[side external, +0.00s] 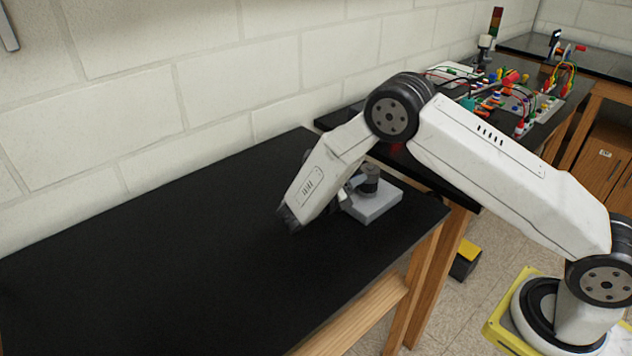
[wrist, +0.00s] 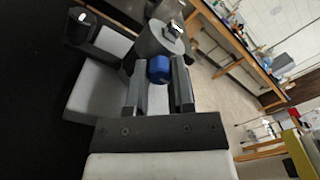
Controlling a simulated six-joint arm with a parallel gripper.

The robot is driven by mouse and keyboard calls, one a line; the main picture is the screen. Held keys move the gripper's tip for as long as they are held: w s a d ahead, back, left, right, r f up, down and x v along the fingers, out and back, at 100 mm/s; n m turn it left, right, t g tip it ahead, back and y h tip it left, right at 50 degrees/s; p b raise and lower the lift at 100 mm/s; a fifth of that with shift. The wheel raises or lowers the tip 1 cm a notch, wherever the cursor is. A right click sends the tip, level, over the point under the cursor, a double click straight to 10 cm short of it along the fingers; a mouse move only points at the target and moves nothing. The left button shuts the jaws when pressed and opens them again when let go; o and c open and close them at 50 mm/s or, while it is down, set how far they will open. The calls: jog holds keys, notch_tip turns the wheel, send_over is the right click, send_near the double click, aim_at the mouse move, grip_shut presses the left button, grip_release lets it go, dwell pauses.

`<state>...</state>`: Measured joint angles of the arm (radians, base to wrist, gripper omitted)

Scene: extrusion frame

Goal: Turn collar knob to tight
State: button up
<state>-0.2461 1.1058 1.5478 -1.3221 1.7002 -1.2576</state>
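In the wrist view, a blue knob (wrist: 159,68) sticks out of the side of a dark grey round collar (wrist: 163,40), which has a small bright piece on top. My gripper (wrist: 160,78) has one dark finger on each side of the knob, with a gap between them. I cannot tell whether the fingers touch the knob. The collar stands on a light grey base (wrist: 95,92). In the side view, this base (side external: 373,208) rests near the right edge of the black bench, with the dark upright part (side external: 370,180) on it. My forearm mostly hides the gripper there, and the knob cannot be made out.
The black bench top (side external: 180,270) is clear to the left of the base. A pale brick wall (side external: 130,110) runs behind it. A second bench with wires and colourful parts (side external: 515,100) stands at the back right. A black and yellow box (side external: 466,258) is on the floor.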

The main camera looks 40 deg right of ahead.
grip_shut()
